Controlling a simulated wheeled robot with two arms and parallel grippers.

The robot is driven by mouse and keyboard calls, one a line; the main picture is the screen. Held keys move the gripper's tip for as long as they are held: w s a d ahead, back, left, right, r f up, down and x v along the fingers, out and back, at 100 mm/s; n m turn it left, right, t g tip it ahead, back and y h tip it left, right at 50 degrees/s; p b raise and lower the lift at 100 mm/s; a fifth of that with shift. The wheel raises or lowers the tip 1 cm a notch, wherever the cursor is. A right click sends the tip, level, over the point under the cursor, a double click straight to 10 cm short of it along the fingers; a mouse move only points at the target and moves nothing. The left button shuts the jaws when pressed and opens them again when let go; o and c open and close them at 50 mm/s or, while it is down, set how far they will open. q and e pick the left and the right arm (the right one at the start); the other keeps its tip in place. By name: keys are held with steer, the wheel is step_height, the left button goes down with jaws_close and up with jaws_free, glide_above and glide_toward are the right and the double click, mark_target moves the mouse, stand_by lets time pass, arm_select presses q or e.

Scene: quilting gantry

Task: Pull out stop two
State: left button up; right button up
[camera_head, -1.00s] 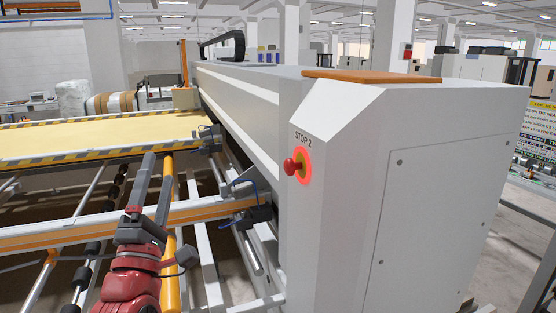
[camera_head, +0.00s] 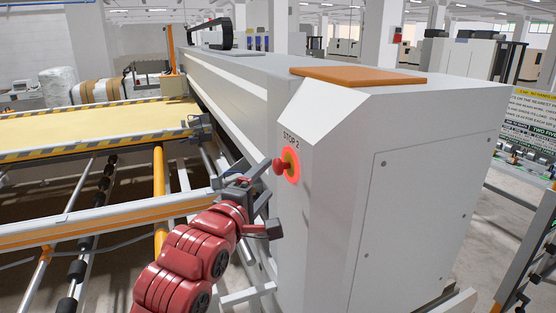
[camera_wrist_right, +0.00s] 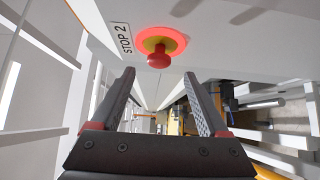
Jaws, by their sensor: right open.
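My right gripper (camera_head: 262,181) is just left of and slightly below the knob. In the right wrist view the knob (camera_wrist_right: 158,58) sits beyond the fingertips and above the gap between them. The right fingers (camera_wrist_right: 160,78) are spread apart with nothing between them. The knob appears apart from both fingers. My left gripper is in neither view.
The housing carries an orange panel (camera_head: 358,76) on top. A long grey gantry beam (camera_head: 215,85) runs back from it. A yellow table (camera_head: 90,120) with striped edges and an orange-edged rail (camera_head: 100,230) lie to the left.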

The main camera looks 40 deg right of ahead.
mark_target(276, 169)
steer(key=p+x, duration=0.1)
steer(key=x, duration=0.5)
steer(key=shift+d+r+p, duration=0.1)
steer(key=shift+r+p, duration=0.05)
steer(key=shift+p, duration=0.25)
steer(key=shift+x, duration=0.8)
